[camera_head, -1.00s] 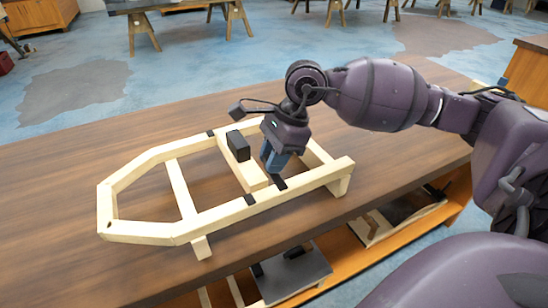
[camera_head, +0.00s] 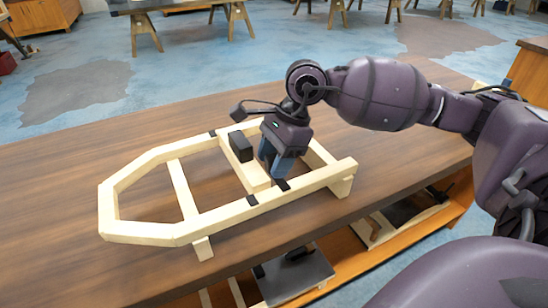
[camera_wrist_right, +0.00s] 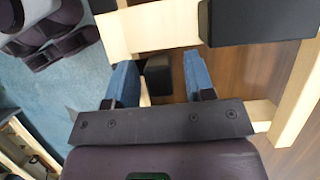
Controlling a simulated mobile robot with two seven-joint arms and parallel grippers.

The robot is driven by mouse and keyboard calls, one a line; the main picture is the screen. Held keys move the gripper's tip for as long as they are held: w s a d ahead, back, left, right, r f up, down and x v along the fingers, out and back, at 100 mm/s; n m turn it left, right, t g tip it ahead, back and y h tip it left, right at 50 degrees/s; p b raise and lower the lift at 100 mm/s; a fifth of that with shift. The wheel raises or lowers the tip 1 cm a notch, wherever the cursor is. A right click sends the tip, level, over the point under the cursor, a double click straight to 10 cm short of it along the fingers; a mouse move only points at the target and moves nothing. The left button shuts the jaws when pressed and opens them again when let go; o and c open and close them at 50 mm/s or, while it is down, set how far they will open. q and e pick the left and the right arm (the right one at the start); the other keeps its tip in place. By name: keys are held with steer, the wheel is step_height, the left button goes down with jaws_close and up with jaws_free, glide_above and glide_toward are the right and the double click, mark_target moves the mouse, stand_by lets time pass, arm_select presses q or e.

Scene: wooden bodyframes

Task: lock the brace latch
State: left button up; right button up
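A pale wooden bodyframe (camera_head: 140,229) lies on the workbench, with a cross brace (camera_head: 230,158) between its side rails. A black block (camera_head: 240,147) sits on the brace; a large black block (camera_wrist_right: 258,22) shows at the upper right in the right wrist view. Small dark pieces (camera_head: 282,185) sit on the near rail. My right gripper (camera_head: 273,168) points down beside the brace, close to the near rail. In the wrist view its blue fingers (camera_wrist_right: 160,82) are apart, with a small dark block (camera_wrist_right: 158,75) between them and gaps on both sides. I cannot tell which dark part is the latch.
The brown bench top (camera_head: 60,215) is clear to the left of the frame. A shelf below the bench's near edge holds a dark panel (camera_head: 295,275) and other wooden parts. Trestle tables (camera_head: 190,10) stand far back across the blue floor.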

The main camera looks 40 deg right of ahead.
steer(key=p+v, duration=0.2)
steer(key=v, duration=0.8)
steer(key=shift+r, duration=0.4)
